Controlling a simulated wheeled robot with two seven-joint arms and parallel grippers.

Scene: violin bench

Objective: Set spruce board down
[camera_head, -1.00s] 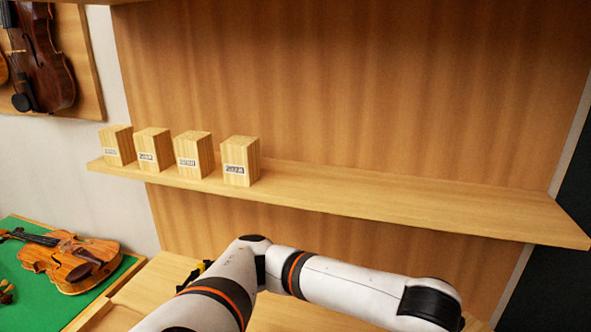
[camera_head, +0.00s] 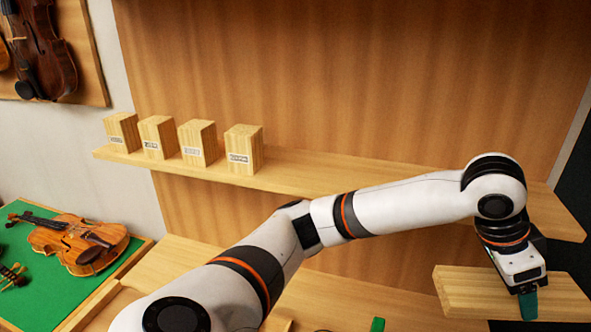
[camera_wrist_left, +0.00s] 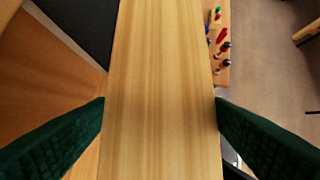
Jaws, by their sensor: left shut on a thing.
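The spruce board (camera_head: 460,292) is a pale, straight-grained plank at the lower right of the head view, below and in front of the shelf's right end. My left gripper (camera_head: 528,300) points down and is shut on the board across its width. In the left wrist view the board (camera_wrist_left: 162,90) fills the middle between the two dark green fingers, with its grain running away from the camera. The board is held in the air, apart from the shelf. My right gripper does not show.
A wooden shelf (camera_head: 330,176) carries several labelled wood blocks (camera_head: 243,150) at its left; its middle is clear, its right end partly behind my arm. A violin (camera_head: 80,243) lies on a green mat (camera_head: 40,290) at left. Colored-handled tools (camera_wrist_left: 221,45) show beyond the board.

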